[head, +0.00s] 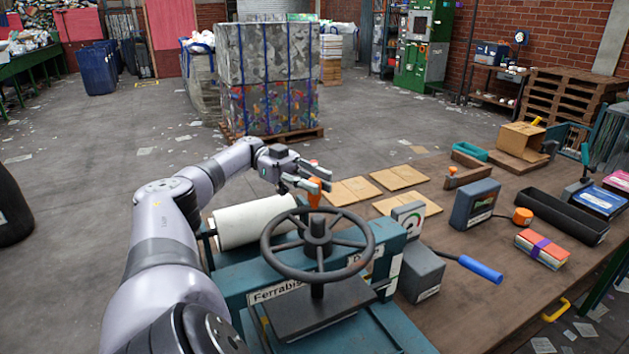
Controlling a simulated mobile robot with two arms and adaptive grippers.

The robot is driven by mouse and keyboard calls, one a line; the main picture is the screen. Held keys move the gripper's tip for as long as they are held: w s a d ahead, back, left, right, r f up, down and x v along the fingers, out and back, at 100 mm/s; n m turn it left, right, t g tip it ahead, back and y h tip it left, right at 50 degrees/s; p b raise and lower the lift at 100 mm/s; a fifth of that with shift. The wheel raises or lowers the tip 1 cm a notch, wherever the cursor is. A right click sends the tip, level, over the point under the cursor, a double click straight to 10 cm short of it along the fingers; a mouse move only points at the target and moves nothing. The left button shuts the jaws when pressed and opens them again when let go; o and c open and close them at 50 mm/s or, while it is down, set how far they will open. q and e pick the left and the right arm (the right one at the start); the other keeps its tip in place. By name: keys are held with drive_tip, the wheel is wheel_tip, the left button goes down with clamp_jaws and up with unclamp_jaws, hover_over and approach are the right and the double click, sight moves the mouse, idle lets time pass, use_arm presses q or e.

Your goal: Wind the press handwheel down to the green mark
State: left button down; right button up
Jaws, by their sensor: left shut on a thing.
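The press handwheel (270,262) is a dark spoked wheel, lying level on an upright screw above a dark plate (310,312) on the teal press (240,284). My left gripper (316,184) is at the wheel's far rim, shut on the upright orange handle (315,197). The fingers hide part of the handle. A grey dial (409,217) with a white face and some green and red stands just right of the wheel. I cannot read its pointer or tell whether its green is the mark. My right gripper is not in view.
A white roll (252,222) lies left of the wheel, under my left arm. A grey box (421,272) and a blue-handled lever (480,268) are to the right. Cardboard sheets (400,178), a black tray (563,217) and a banded stack (541,249) lie on the wooden bench (470,325).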

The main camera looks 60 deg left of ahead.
use_arm(q)
drive_tip(key=shift+w+r, duration=0.1)
drive_tip(key=shift+r, duration=0.05)
drive_tip(key=c, duration=1.8)
unclamp_jaws()
drive_tip(key=o, duration=0.3)
drive_tip(key=shift+w+d, duration=0.2)
drive_tip(key=shift+w, duration=0.05)
drive_tip(key=shift+o, duration=0.8)
drive_tip(key=shift+s+a, duration=0.1)
drive_tip(key=shift+s, duration=0.05)
wheel_tip(320, 180, up, 10)
drive_tip(key=shift+f, duration=0.1)
